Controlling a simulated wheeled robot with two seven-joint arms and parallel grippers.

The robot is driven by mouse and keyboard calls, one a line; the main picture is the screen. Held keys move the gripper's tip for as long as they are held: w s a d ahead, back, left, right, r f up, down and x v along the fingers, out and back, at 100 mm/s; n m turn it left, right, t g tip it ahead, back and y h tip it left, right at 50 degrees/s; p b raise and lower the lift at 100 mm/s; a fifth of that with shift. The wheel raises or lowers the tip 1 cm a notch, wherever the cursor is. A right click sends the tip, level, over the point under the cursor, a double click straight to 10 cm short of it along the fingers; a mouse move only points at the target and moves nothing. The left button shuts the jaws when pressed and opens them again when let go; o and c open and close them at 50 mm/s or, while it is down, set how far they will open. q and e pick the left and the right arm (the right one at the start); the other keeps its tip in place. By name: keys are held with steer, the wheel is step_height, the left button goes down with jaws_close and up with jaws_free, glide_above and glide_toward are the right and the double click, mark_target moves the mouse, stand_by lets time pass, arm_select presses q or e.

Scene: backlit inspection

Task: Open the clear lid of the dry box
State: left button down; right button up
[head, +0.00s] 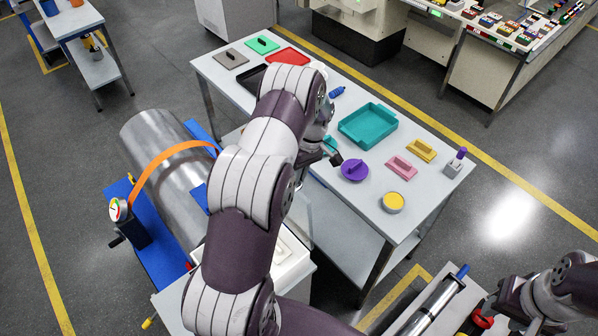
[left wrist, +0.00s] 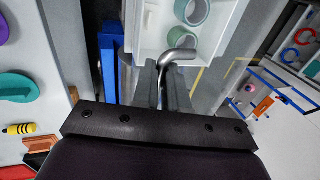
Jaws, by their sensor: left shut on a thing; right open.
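The dry box (head: 290,262) is white and sits at the lower middle of the head view, mostly hidden by my left arm. In the left wrist view the white box (left wrist: 146,25) has grey-green rings (left wrist: 192,10) inside. A bent metal handle (left wrist: 180,56) is between the fingers of my left gripper (left wrist: 164,88), which is shut on it. The clear lid is hard to make out; a faint transparent panel (head: 304,216) stands beside my arm in the head view. My right gripper (head: 507,312) is open at the lower right, away from the box, its fingers partly cut off.
A white table (head: 375,195) holds a teal tray (head: 368,124), a purple lid (head: 354,170), a yellow-topped tin (head: 393,202) and several coloured pieces. A large metal cylinder (head: 160,150) with an orange strap lies on a blue stand at the left. A metal tube (head: 436,305) lies near my right gripper.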

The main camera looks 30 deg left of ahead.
arm_select(q)
steer(key=shift+s+d+f, duration=0.1)
steer(key=shift+s+f, duration=0.05)
steer(key=shift+f, duration=0.15)
steer(key=c, duration=1.2)
jaws_free()
steer(key=shift+o, duration=0.2)
steer(key=shift+w+a+r, duration=0.1)
steer(key=shift+w+a, duration=0.1)
steer(key=shift+w, duration=0.05)
steer(key=shift+r, duration=0.1)
